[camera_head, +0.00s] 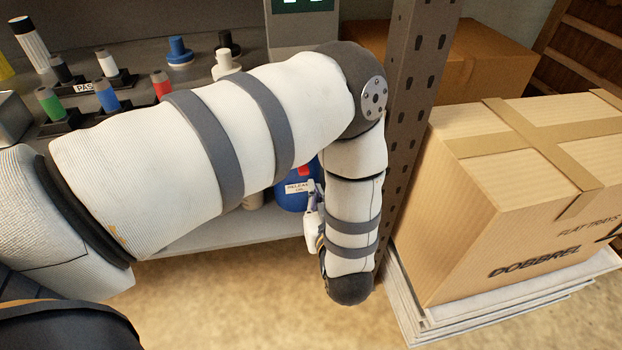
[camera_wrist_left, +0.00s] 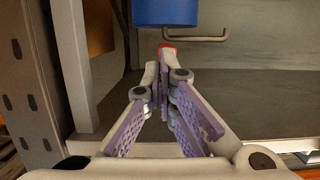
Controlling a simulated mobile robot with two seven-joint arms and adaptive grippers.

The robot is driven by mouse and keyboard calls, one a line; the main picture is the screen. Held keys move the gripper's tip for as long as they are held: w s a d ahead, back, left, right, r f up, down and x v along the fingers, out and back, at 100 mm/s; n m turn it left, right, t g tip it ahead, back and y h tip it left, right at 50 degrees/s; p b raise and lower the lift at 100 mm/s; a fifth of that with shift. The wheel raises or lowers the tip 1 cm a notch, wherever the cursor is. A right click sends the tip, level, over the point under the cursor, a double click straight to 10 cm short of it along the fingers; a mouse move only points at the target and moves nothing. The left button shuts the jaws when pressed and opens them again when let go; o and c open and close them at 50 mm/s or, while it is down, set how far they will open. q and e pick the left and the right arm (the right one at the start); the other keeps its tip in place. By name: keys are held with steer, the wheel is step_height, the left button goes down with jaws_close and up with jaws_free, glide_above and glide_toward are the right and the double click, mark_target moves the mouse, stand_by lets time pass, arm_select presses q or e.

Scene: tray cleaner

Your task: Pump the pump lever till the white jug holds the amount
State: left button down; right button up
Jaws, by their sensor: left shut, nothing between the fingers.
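My left arm reaches across the head view. Its gripper (camera_head: 312,195) shows partly beside the forearm, in front of a blue container (camera_head: 291,198) with a white label. In the left wrist view the gripper (camera_wrist_left: 163,62) is shut and empty, its fingertips close together just below a blue cylinder (camera_wrist_left: 165,12). A small red part (camera_wrist_left: 167,45) shows at the fingertips; I cannot tell whether they touch it. A thin bent metal bar (camera_wrist_left: 208,38) shows to the right; I cannot tell whether it is the pump lever. I cannot make out the white jug. My right gripper is not in view.
A grey perforated post (camera_head: 412,90) stands right of my arm. Beyond it a cardboard box (camera_head: 470,230) rests on stacked pale trays (camera_head: 440,325). Several small bottles, among them a blue one (camera_head: 178,50), stand on the shelf at left. A display (camera_head: 302,5) is at the top.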

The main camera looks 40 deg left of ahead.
arm_select(q)
steer(key=shift+s+d+f, duration=0.2)
steer(key=shift+s+d, duration=1.25)
steer(key=shift+d, duration=0.25)
